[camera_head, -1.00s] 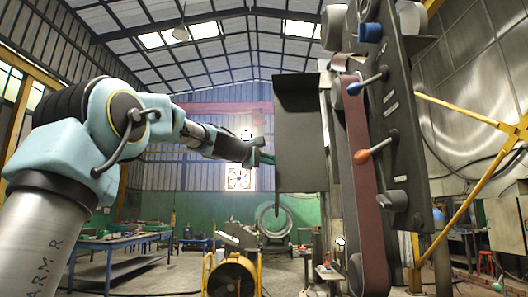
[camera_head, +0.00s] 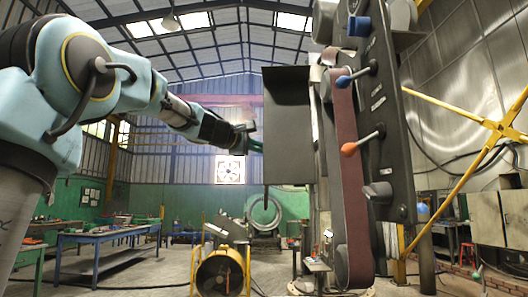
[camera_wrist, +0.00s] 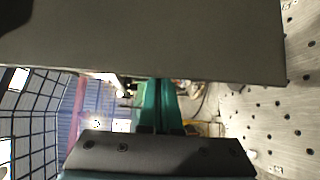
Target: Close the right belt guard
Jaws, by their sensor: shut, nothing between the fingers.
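A dark grey guard panel (camera_head: 288,135) with a bent top lip stands swung out to the left of a brown abrasive belt (camera_head: 347,170) on the upright grinding machine. The belt's face is uncovered. My gripper (camera_head: 256,146) is at the panel's left edge, about mid-height, with its teal fingers shut and nothing between them. The tips are partly hidden by the panel, so contact cannot be told. In the wrist view a dark plate, apparently the guard panel (camera_wrist: 140,40), fills the top, and the teal fingers (camera_wrist: 158,100) reach up to its lower edge.
The machine's control column (camera_head: 385,120) carries a blue lever (camera_head: 356,75) and an orange-knobbed lever (camera_head: 362,143) right of the belt. A yellow drum fan (camera_head: 220,272) stands on the floor at lower centre. A blue workbench (camera_head: 105,235) is at left, a yellow brace (camera_head: 470,160) at right.

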